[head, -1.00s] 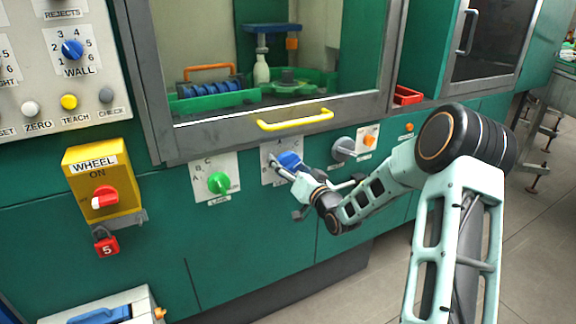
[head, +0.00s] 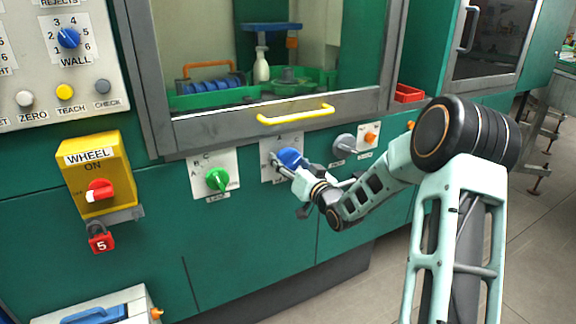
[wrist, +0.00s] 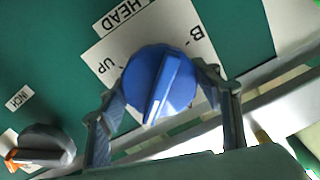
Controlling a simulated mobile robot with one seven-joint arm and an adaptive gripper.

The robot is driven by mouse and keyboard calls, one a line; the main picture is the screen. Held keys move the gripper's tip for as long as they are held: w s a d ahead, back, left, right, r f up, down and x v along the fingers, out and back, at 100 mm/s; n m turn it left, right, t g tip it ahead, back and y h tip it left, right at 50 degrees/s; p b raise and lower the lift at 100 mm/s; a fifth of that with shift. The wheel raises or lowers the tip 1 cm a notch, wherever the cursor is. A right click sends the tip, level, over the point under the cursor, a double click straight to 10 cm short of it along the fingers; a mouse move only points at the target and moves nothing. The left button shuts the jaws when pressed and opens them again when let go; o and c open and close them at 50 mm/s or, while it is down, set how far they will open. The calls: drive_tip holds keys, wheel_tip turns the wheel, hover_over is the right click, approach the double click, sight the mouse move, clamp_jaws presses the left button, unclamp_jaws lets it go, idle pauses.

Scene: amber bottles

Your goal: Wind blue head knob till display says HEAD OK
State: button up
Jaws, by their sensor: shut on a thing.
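The blue head knob (head: 290,157) sits on a white plate below the window's yellow handle in the head view. In the wrist view the knob (wrist: 160,84) has a raised grip bar across its round face. Around it, the plate (wrist: 112,52) shows the labels HEAD, UP and B. My gripper (wrist: 165,108) has one finger on each side of the knob and is shut on it. In the head view my gripper (head: 284,165) partly hides the knob and its plate. I see no display with readable text.
A green knob (head: 217,179) on its own plate is left of the blue knob, and a grey knob (head: 343,142) is right of it. The yellow window handle (head: 296,115) runs above. A yellow WHEEL box (head: 95,172) with a red switch juts out at left.

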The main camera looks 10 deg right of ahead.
drive_tip(key=o, duration=1.2)
drive_tip(key=shift+c, duration=0.2)
drive_tip(key=v, duration=1.2)
